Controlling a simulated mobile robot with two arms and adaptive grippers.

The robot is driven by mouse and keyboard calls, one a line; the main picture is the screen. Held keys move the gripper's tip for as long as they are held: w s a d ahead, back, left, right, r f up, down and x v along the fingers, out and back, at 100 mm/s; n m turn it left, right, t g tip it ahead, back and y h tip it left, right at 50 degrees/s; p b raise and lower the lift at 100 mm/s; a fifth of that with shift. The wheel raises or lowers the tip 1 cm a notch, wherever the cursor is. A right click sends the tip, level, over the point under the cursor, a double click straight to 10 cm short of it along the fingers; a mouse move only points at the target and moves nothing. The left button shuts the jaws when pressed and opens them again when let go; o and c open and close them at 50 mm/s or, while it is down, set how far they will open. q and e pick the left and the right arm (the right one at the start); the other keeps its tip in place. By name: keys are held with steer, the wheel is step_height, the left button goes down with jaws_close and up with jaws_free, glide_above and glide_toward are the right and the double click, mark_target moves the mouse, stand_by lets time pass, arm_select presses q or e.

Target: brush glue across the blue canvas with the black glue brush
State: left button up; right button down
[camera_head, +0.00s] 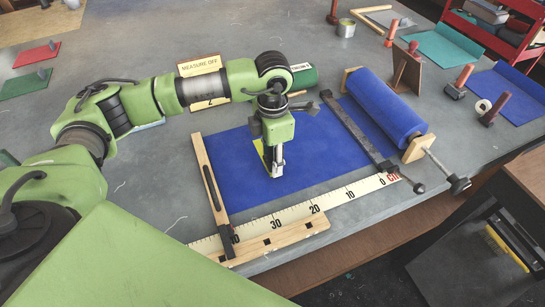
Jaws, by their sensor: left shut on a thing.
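The blue canvas (325,150) lies unrolled flat on the grey bench, running from its thick blue roll (385,105) at the right. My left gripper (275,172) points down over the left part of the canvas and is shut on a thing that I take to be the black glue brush. The gripper hides nearly all of it, and I cannot tell whether its tip touches the canvas. A small yellow piece shows beside the fingers. My right gripper is not in view.
A wooden bar (208,182) lies along the canvas's left end, and a dark bar (357,137) crosses it near the roll. A measuring rule (297,212) runs along the front edge. A tin (346,28), coloured sheets and a red rack (490,28) stand farther back.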

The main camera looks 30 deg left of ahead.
arm_select(q)
steer(key=shift+r+p, duration=1.6)
steer(key=shift+r, duration=1.9)
